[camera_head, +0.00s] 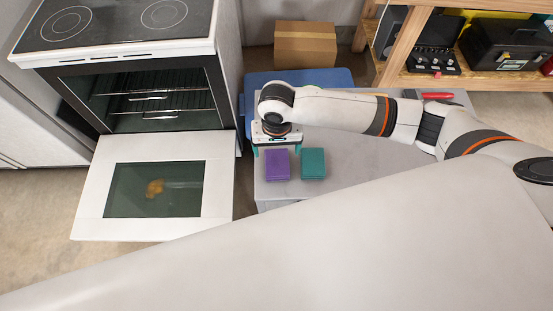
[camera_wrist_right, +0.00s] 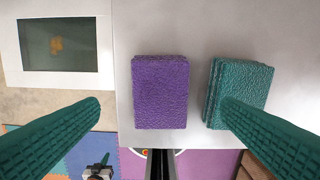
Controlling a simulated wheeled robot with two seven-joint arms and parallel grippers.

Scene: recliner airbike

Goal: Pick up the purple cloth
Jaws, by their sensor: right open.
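The purple cloth (camera_head: 277,164) is a folded, block-like stack on the grey tabletop (camera_head: 350,160), near its left edge. It also shows in the right wrist view (camera_wrist_right: 160,92), lying flat between the two green fingers. A teal cloth (camera_head: 313,163) of similar shape lies just to its right, with a small gap; the wrist view shows it (camera_wrist_right: 240,90) partly covered by the right finger. My right gripper (camera_head: 277,150) is open and empty, above and behind the purple cloth in the head view.
An oven (camera_head: 130,65) stands at the left with its door (camera_head: 90,200) hanging open beside the table. A blue lidded box (camera_head: 300,77) and a cardboard box (camera_head: 305,43) are behind the table. A wooden shelf (camera_head: 480,82) with black cases is at the back right.

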